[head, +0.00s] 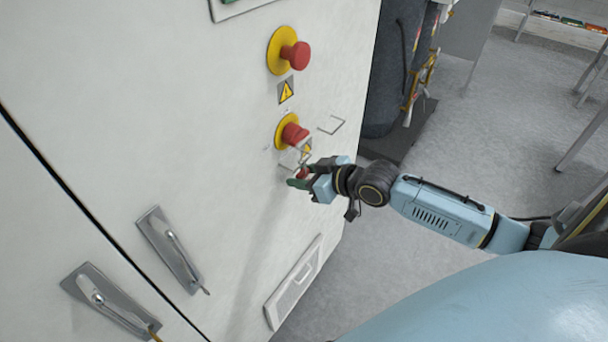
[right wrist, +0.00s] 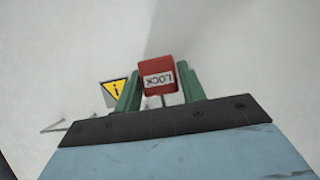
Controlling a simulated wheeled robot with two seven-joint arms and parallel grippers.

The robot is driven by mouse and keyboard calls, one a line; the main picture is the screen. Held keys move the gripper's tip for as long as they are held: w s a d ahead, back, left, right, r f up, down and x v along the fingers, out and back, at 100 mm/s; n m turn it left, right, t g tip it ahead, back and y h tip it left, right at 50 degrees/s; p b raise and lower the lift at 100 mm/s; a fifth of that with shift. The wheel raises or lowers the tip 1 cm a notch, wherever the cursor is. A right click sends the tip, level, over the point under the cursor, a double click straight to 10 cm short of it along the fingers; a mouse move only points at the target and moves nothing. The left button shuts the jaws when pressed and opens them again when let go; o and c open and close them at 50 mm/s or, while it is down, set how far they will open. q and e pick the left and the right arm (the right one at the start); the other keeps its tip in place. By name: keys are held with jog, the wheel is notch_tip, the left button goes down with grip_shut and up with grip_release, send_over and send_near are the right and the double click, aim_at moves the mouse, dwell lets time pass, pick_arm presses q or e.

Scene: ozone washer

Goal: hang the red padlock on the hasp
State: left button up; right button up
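My right gripper (head: 299,178) is close to the white cabinet front, just below the lower red button. Its green fingers are shut on the red padlock (right wrist: 157,77), whose LOCK label faces the right wrist camera. The padlock also shows as a small red patch between the fingers in the head view (head: 302,173). Thin metal pieces (head: 293,161) stick out around the lower button, just above the gripper, and another thin bracket (head: 331,125) is to its right. I cannot tell clearly which is the hasp, or whether the shackle touches it. My left gripper is out of view.
The lower red button (head: 295,134) and upper red button (head: 295,56) project from the cabinet on yellow plates. A yellow warning label (right wrist: 116,91) lies beside the padlock in the right wrist view. Two door handles (head: 168,245) (head: 105,302) are lower left. Open floor lies right.

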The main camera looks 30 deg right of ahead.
jog(key=o, duration=0.4)
jog(key=v, duration=1.3)
jog(key=shift+s+p, duration=0.15)
jog(key=shift+p, duration=0.2)
jog(key=shift+d, duration=0.1)
